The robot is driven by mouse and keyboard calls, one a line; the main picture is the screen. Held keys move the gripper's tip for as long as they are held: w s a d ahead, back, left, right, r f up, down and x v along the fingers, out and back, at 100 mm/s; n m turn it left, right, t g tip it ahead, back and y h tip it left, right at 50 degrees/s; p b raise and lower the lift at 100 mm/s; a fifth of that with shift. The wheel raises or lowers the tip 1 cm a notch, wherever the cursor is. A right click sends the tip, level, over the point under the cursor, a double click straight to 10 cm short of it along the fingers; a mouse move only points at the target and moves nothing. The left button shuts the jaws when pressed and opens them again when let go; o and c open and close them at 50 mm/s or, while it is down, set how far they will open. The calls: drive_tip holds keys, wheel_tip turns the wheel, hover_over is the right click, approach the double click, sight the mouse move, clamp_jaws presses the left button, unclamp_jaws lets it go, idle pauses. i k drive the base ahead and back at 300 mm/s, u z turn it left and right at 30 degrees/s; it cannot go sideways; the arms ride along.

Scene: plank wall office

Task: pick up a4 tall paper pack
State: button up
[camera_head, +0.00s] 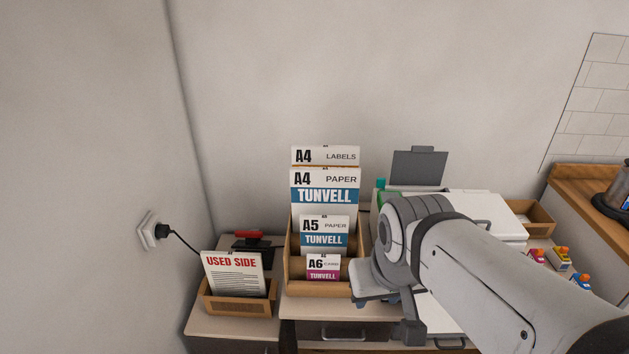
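The A4 paper pack (325,190) is white with a blue TUNVELL band. It stands upright in a tiered wooden organizer (290,259), behind the A5 paper pack (324,228) and in front of the A4 labels pack (325,156). Its lower part is hidden by the A5 pack. My gripper (408,325) is at the lower middle, to the right of and below the organizer. It is partly hidden by my own arm, and I cannot tell whether its fingers are open or shut. The A4 pack is apart from it.
A small A6 pack (323,266) stands at the organizer's front. A wooden tray (241,304) with a USED SIDE sheet (235,274) is at left. A white printer (486,215) stands at right, partly behind my arm. Space above the packs is clear up to the wall.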

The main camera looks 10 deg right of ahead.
sight(314, 191)
drive_tip(key=i, duration=1.05)
drive_tip(key=u, duration=0.05)
